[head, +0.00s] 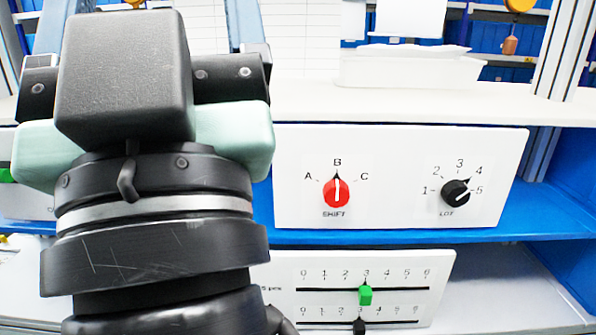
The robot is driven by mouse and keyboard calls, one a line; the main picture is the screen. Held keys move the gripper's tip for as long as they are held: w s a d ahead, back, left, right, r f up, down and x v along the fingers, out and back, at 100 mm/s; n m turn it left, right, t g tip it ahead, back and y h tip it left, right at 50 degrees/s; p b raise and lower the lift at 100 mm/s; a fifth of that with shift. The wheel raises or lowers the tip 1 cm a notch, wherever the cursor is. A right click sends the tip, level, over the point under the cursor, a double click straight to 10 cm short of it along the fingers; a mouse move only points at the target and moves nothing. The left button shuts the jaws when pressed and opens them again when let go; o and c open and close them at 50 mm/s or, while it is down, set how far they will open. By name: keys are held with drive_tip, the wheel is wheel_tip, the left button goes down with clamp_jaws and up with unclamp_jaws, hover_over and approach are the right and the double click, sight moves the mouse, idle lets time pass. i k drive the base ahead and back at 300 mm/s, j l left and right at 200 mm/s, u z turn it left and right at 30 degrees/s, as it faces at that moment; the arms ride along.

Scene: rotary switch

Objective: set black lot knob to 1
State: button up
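The black LOT knob (456,193) is on the right side of a white panel (400,212). Its scale runs from 1 at left, over 3 at the top, to 5 at right. My gripper (125,75) shows from behind at the left of the picture, left of the panel and well apart from the knob. Its dark body hides what is in front of it. I cannot make out its fingertips clearly, so its opening cannot be told.
A red SHIFT knob (337,193) on the same panel points up to B. Below is a white slider panel (430,285) with a green slider (365,295) and a black one (359,326). A white shelf (450,103) runs above. The space before the LOT knob is clear.

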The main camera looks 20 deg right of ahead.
sight(456, 192)
drive_tip(key=k+l+z, duration=0.15)
drive_tip(key=z, duration=0.2)
drive_tip(key=k+l+z, duration=0.1)
drive_tip(key=l+z, duration=0.6)
